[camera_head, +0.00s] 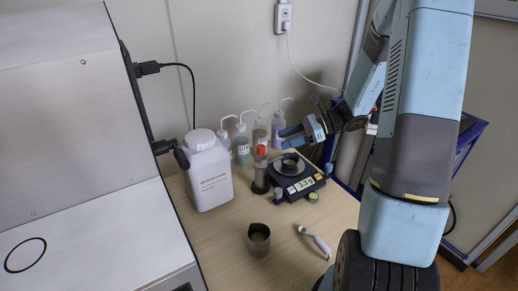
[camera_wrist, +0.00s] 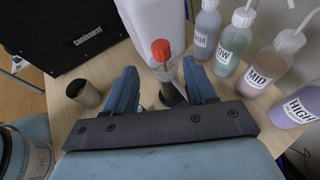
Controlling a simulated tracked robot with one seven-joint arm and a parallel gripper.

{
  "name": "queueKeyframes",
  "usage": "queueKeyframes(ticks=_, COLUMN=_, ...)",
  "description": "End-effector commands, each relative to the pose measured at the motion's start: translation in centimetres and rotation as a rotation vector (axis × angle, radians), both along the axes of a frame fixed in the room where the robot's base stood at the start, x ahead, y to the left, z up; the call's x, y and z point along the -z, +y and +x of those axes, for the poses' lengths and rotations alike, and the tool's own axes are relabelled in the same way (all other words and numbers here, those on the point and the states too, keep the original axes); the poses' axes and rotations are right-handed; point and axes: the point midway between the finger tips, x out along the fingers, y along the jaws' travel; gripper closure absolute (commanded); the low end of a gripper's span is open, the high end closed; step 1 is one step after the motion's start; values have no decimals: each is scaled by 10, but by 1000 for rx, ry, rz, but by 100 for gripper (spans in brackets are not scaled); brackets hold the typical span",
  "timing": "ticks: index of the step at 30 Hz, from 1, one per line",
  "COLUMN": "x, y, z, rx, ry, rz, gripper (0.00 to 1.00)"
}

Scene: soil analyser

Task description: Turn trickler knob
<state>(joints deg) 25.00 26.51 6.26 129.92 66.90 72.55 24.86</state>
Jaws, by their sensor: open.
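The trickler has a red knob (camera_head: 261,150) on top of a clear upright tube with a dark base (camera_head: 260,185). It stands on the table just left of the scale. In the wrist view, the red knob (camera_wrist: 161,50) shows beyond my fingertips, roughly between them, with the tube and dark base below it. My gripper (camera_head: 285,137) is above the scale, to the right of the knob. Its blue fingers (camera_wrist: 160,70) are spread and hold nothing. The fingers look apart from the knob, and part of the base is hidden behind the right finger in the wrist view.
Several wash bottles (camera_head: 242,148) line the back, and a white jug (camera_head: 209,178) stands left. A beaker (camera_head: 258,240) and a white scoop (camera_head: 316,241) occupy the front. A metal machine (camera_head: 75,130) fills the left.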

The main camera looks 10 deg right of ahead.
Motion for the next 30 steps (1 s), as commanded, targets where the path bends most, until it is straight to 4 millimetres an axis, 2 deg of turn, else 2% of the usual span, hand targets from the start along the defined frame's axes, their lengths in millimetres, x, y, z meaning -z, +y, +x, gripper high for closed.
queueKeyframes(ticks=1, x=4, y=10, z=0, rx=-3, ry=2, rz=1, gripper=44)
queueKeyframes(ticks=9, x=22, y=53, z=4, rx=-4, ry=2, rz=0, gripper=44)
queueKeyframes(ticks=15, x=32, y=78, z=6, rx=-4, ry=1, rz=0, gripper=44)
queueKeyframes(ticks=21, x=37, y=88, z=7, rx=-2, ry=1, rz=-1, gripper=44)
queueKeyframes(ticks=30, x=37, y=89, z=8, rx=-2, ry=1, rz=-1, gripper=44)
